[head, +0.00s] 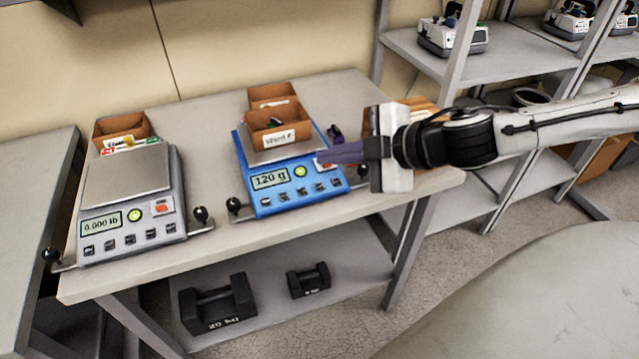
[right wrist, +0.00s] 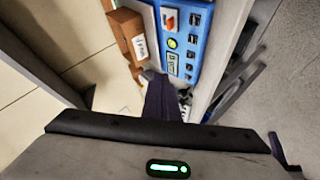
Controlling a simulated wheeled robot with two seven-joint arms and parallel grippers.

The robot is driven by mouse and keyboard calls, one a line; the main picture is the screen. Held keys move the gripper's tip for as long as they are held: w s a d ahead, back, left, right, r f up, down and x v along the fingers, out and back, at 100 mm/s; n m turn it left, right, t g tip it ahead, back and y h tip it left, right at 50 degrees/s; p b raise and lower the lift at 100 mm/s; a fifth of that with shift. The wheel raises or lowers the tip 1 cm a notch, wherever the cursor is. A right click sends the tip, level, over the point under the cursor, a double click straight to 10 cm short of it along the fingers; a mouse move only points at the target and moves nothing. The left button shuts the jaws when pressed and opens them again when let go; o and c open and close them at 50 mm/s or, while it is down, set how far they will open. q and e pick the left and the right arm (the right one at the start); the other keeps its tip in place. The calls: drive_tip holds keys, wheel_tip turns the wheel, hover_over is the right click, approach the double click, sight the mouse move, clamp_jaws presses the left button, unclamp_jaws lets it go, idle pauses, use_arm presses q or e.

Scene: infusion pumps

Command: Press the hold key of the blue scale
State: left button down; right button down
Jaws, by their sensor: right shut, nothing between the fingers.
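The blue scale (head: 296,190) stands on the right part of the table, with a lit display reading 120 g and a row of small keys along its front. A brown box sits on its pan. It also shows in the right wrist view (right wrist: 190,50). My right gripper (head: 325,156) is shut and empty, reaching in from the right at the scale's right side, near an orange-red mark beside the display. I cannot tell whether its tip touches the scale. In the right wrist view its purple fingers (right wrist: 160,95) point toward the scale's edge. My left gripper is not in view.
A grey scale (head: 130,205) reading 0.000 lb stands to the left on the same table (head: 200,268). Brown boxes (head: 121,125) stand behind. Black weights (head: 217,303) lie on the lower shelf. A shelf rack (head: 500,62) with devices stands at the right.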

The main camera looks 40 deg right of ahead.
sight(320, 187)
drive_tip(key=shift+d+r, duration=0.2)
drive_tip(key=shift+r, duration=0.2)
drive_tip(key=shift+f, duration=0.1)
drive_tip(key=f+b, duration=0.2)
drive_tip(key=w+f+b, duration=0.1)
drive_tip(key=f+b, duration=0.2)
drive_tip(key=w+f+b, duration=0.1)
drive_tip(key=f+b, duration=0.2)
drive_tip(key=shift+d, duration=0.25)
drive_tip(key=shift+w+f+b, duration=0.1)
drive_tip(key=shift+b, duration=0.2)
drive_tip(key=shift+f, duration=0.1)
